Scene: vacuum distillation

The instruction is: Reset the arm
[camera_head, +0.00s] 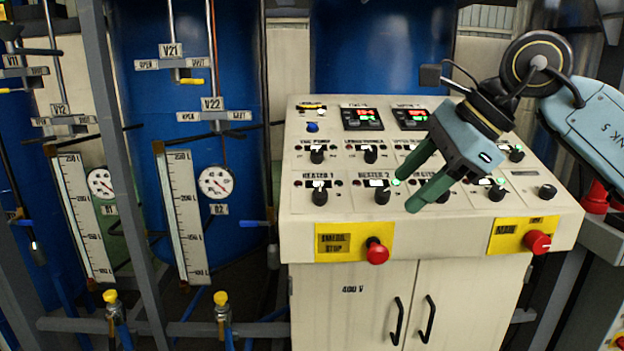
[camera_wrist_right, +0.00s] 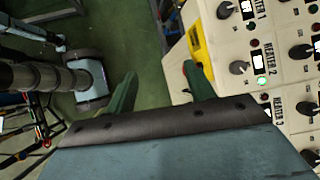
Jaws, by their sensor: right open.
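My right gripper (camera_head: 409,184) reaches in from the right in the head view. Its two green fingers are apart with nothing between them. It hangs over the sloped front of the control panel (camera_head: 300,225), in front of the knobs near the Heater 2 label (camera_head: 374,198). Its body hides part of the panel's right half. In the right wrist view the same open fingers (camera_wrist_right: 163,92) show, with the floor between them and the panel (camera_wrist_right: 228,70) to the right. I cannot tell whether the gripper touches the panel. My left gripper is not in view.
A red emergency stop button (camera_head: 377,252) and a red main knob (camera_head: 537,242) stick out of the panel's front. Cabinet doors with black handles (camera_head: 398,320) are below. Blue tanks (camera_head: 140,80), level scales (camera_head: 185,220) and gauges (camera_head: 216,182) stand left behind a grey post (camera_head: 118,150).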

